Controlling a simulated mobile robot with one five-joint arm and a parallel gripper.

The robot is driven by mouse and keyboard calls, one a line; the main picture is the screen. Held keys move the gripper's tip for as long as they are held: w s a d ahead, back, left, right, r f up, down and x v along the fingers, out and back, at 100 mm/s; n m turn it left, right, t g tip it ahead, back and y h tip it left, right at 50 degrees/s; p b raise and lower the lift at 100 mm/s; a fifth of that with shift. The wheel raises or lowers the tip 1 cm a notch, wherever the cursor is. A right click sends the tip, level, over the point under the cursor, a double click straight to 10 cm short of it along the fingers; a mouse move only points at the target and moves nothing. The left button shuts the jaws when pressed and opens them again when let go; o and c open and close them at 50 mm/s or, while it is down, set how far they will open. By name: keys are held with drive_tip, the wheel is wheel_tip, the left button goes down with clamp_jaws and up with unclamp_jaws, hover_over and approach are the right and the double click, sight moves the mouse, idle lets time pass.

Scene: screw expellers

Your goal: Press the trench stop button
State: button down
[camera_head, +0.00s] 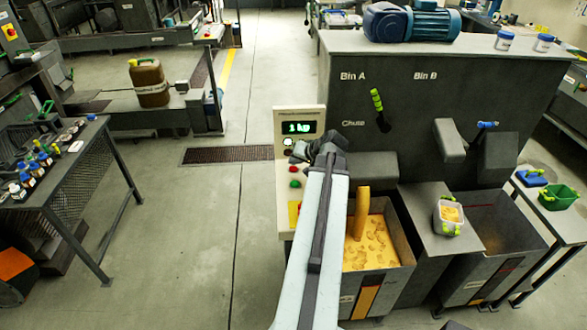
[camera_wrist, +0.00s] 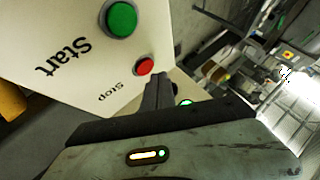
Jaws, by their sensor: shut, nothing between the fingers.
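A pale control panel (camera_head: 283,222) stands left of the grey machine, with a lit display (camera_head: 299,128) at its top. In the wrist view, the panel face carries a large green button (camera_wrist: 121,18) marked Start and a smaller red button (camera_wrist: 145,66) marked Stop. No "trench" label is readable. My gripper (camera_head: 297,153) is in front of the panel's upper half and hides part of it. In the wrist view, my gripper (camera_wrist: 160,82) is shut and empty, its tips close beside the red Stop button. I cannot tell whether they touch it.
An open bin of yellow material (camera_head: 376,252) stands right of the panel. The grey machine (camera_head: 450,100) with chutes rises behind. A floor grate (camera_head: 228,155) lies left of the panel. A table with bottles (camera_head: 75,160) stands at the left, with free floor between.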

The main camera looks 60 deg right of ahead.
sight(295, 170)
idle(0.6)
drive_tip(key=shift+f+b, duration=0.45)
drive_tip(key=shift+f+b, duration=0.4)
drive_tip(key=shift+b, duration=0.05)
idle(0.4)
idle(0.3)
drive_tip(key=shift+r+p, duration=0.85)
drive_tip(key=shift+p, duration=0.05)
wheel_tip(295, 170, up, 5)
drive_tip(key=p, duration=0.5)
drive_tip(key=shift+r, duration=0.15)
